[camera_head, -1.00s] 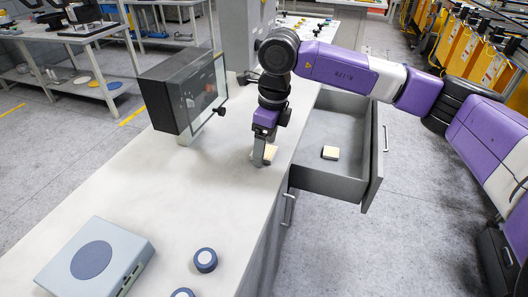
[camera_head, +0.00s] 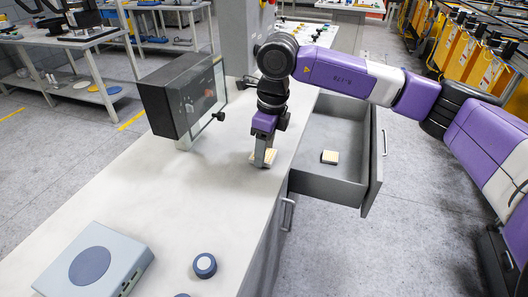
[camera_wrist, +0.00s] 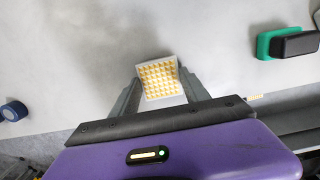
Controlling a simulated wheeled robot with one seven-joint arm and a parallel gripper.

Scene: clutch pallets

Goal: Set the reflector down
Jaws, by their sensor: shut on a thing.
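The reflector (camera_wrist: 160,78) is a small white square with a yellow-orange grid on its face. It sits between the two fingertips of my gripper (camera_wrist: 158,88) in the wrist view, and the fingers are shut on it. In the head view, my gripper (camera_head: 264,160) points down over the pale counter (camera_head: 175,205), close to its right edge, with the reflector (camera_head: 257,157) low at its tips. The reflector is at or just above the counter top; I cannot tell whether it touches. The fingers partly hide it in the head view.
An open grey drawer (camera_head: 318,183) right of the counter holds a similar pale square piece (camera_head: 330,157). A dark glass-fronted box (camera_head: 183,95) stands left of my gripper. A grey-blue box (camera_head: 95,262) and round blue knob (camera_head: 205,266) are nearer. Counter between is clear.

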